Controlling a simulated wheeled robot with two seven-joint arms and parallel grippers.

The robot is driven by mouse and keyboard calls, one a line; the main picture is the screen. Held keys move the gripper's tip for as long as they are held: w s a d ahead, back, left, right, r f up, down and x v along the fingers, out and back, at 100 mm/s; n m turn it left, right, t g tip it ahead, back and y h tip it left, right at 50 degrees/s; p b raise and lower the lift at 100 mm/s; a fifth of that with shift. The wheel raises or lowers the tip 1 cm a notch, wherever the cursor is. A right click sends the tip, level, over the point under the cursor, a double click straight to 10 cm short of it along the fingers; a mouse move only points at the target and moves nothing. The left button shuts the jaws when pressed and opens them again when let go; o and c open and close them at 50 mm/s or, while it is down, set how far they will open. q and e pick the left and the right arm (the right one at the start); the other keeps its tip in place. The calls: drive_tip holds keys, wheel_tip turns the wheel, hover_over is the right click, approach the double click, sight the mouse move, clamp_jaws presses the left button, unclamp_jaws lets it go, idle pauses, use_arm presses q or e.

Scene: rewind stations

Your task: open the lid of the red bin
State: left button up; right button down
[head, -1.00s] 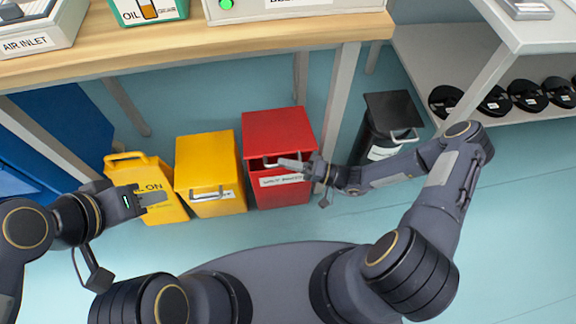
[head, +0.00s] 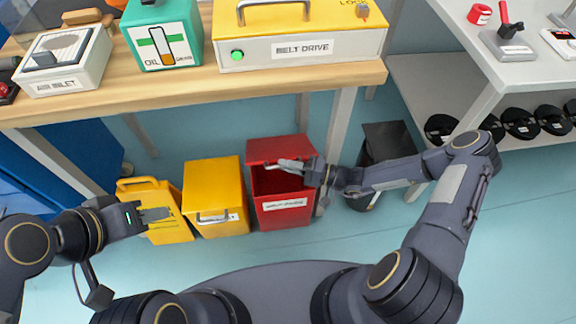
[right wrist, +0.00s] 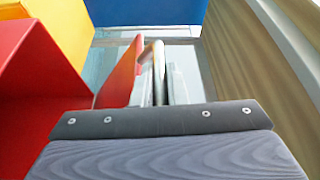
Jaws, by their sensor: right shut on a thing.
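The red bin (head: 285,212) stands on the floor under the bench, with a label on its front. Its lid (head: 265,150) is tilted partly up, and a dark gap shows between lid and bin. My right gripper (head: 290,165) is at the lid's front edge, shut on the lid handle. In the right wrist view the metal handle (right wrist: 158,72) rises from behind the gripper, beside the red lid (right wrist: 136,70). The red bin wall (right wrist: 40,90) fills the left there. My left gripper (head: 155,214) is in front of the left yellow bin; its jaw gap is unclear.
Two yellow bins (head: 215,190) (head: 165,200) stand left of the red bin. A black bin (head: 385,140) stands to the right, partly behind my right arm. The bench top (head: 130,100) holds an oil box and a yellow belt drive box (head: 300,40). Floor in front is clear.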

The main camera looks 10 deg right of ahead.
drive_tip(key=c, duration=1.5)
unclamp_jaws()
drive_tip(key=shift+o, duration=0.2)
drive_tip(key=v, duration=0.8)
drive_tip(key=b+v, duration=0.1)
drive_tip(key=v, duration=0.8)
drive_tip(key=shift+a, duration=0.1)
